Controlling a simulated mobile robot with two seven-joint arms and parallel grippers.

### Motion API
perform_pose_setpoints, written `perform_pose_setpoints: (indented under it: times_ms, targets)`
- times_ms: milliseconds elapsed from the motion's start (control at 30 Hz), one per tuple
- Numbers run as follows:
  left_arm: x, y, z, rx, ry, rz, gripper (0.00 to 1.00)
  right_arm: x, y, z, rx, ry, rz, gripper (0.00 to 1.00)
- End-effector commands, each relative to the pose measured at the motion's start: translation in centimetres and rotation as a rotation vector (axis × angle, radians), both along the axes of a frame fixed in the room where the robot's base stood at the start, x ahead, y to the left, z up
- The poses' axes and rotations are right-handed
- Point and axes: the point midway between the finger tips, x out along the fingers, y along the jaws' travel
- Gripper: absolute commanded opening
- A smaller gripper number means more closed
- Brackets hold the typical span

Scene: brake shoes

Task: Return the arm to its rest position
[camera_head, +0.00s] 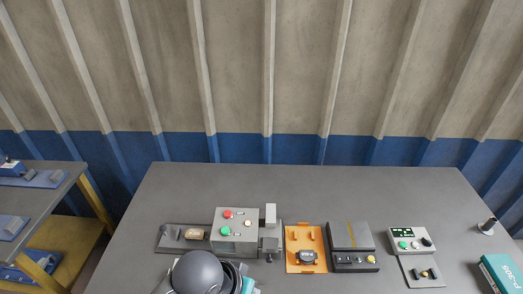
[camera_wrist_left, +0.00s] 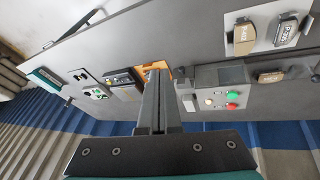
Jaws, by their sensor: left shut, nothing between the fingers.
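My left gripper (camera_wrist_left: 158,75) shows in the left wrist view with its two dark fingers together and nothing between them. Its fingertips overlap the view of the orange fixture (camera_wrist_left: 153,66), and their height above the table is hard to tell. In the head view a rounded grey arm link of mine (camera_head: 198,272) is at the bottom, in front of the grey button box (camera_head: 236,238). The left fingers cannot be made out there. My right gripper is in neither view.
The grey table (camera_head: 300,190) has free room along its back. The orange fixture also shows in the head view (camera_head: 291,265), beside a dark box with knobs (camera_head: 353,262). A small button panel (camera_head: 408,235) and teal box (camera_head: 500,270) are right. A side bench (camera_head: 50,200) stands left.

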Motion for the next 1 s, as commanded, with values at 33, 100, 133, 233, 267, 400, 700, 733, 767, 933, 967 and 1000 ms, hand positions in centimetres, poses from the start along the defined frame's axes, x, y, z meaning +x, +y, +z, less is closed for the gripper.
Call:
perform_pose_setpoints:
  times_ms: [33,100,133,233,267,400,700,733,767,933,967,1000]
  targets:
    - [-0.9,0.4,0.2,-0.009,-0.008,0.012,0.00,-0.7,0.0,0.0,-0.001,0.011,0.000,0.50]
    - [-1.7,1.7,0.5,0.001,-0.026,0.032,0.00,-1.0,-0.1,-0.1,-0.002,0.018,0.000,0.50]
    - [-2.1,2.4,0.6,0.011,-0.032,0.041,0.00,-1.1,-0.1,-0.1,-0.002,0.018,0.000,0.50]
    - [-3.4,4.7,0.8,0.047,-0.045,0.074,0.00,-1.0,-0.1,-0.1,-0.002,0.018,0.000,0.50]
    - [-3.7,5.5,0.8,0.060,-0.047,0.084,0.00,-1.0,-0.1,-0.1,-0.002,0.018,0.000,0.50]
    - [-5.6,8.6,0.9,0.125,-0.044,0.123,0.00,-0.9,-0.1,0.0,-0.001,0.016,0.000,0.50]
    - [-9.2,14.0,-0.1,0.258,-0.007,0.174,0.00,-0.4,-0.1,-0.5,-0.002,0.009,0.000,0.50]
    - [-9.0,13.9,-1.1,0.257,-0.005,0.171,0.00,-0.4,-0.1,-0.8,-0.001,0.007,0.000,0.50]
    - [-8.9,13.9,-2.0,0.258,-0.001,0.169,0.00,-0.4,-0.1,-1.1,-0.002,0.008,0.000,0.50]
    - [-8.3,13.7,-6.9,0.258,0.013,0.166,0.00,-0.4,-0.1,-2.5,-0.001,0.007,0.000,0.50]
    - [-8.3,13.7,-7.9,0.258,0.017,0.164,0.00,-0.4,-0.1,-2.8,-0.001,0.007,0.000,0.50]
    - [-8.3,13.7,-9.3,0.258,0.021,0.163,0.00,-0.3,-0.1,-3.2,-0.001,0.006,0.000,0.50]
